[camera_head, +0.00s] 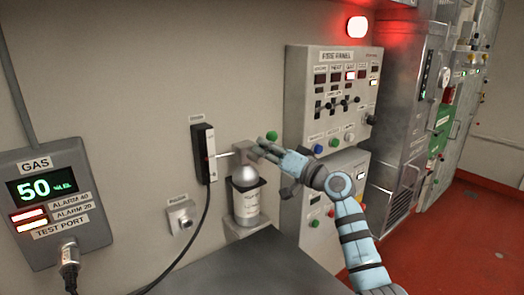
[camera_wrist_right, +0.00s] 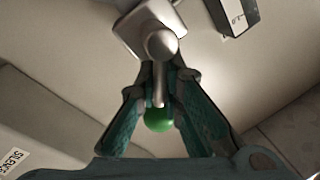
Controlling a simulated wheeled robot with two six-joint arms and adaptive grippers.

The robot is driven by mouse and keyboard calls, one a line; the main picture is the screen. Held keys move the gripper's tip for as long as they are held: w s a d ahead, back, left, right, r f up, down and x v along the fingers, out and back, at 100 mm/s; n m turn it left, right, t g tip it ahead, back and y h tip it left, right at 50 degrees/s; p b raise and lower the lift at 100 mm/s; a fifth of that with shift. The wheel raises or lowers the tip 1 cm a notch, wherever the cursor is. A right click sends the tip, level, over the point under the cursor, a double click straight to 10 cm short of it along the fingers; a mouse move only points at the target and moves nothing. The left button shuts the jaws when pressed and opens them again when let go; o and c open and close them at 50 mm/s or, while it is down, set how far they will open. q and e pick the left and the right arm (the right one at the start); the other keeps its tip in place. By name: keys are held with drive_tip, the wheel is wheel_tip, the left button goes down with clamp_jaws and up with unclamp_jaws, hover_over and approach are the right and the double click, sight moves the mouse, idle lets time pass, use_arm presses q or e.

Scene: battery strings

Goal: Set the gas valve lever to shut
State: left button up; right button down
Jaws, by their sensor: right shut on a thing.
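In the right wrist view the lever (camera_wrist_right: 159,88) runs from a round metal hub (camera_wrist_right: 160,43) toward my palm, with the green knob (camera_wrist_right: 158,119) between my fingers. My right gripper (camera_head: 265,148) is at the valve, shut on the lever; it also shows in the right wrist view (camera_wrist_right: 162,76). The fingers hide part of the valve in the head view. My left gripper is not in view.
A gas meter (camera_head: 50,200) reading 50 with lit alarms hangs at left. A black wall unit (camera_head: 204,154) with a cable is close left of the bottle. The fire panel (camera_head: 333,100) stands right, under a red lamp (camera_head: 357,27). A dark surface (camera_head: 240,272) lies below.

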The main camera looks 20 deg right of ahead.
drive_tip(key=m, duration=0.3)
drive_tip(key=shift+w+d+f+t, duration=0.1)
drive_tip(key=shift+d+t, duration=0.2)
drive_tip(key=shift+t, duration=0.1)
drive_tip(key=shift+w+d+f+m+t+h+p, duration=0.1)
drive_tip(key=shift+f+m+t+h+p, duration=0.3)
drive_tip(key=shift+m, duration=1.25)
drive_tip(key=shift+d+f+m+t+h+p, duration=0.15)
drive_tip(key=shift+f+m+h+p, duration=0.3)
drive_tip(key=shift+m, duration=1.15)
drive_tip(key=shift+w+d+f+m+t+h+p, duration=0.1)
drive_tip(key=shift+f+m+t+h+p, duration=0.3)
drive_tip(key=shift+m, duration=1.25)
drive_tip(key=shift+r, duration=0.15)
drive_tip(key=c, duration=1.8)
unclamp_jaws()
drive_tip(key=shift+s+g, duration=0.1)
drive_tip(key=shift+g, duration=0.15)
drive_tip(key=shift+o, duration=0.5)
drive_tip(key=shift+d, duration=0.1)
drive_tip(key=shift+f, duration=0.2)
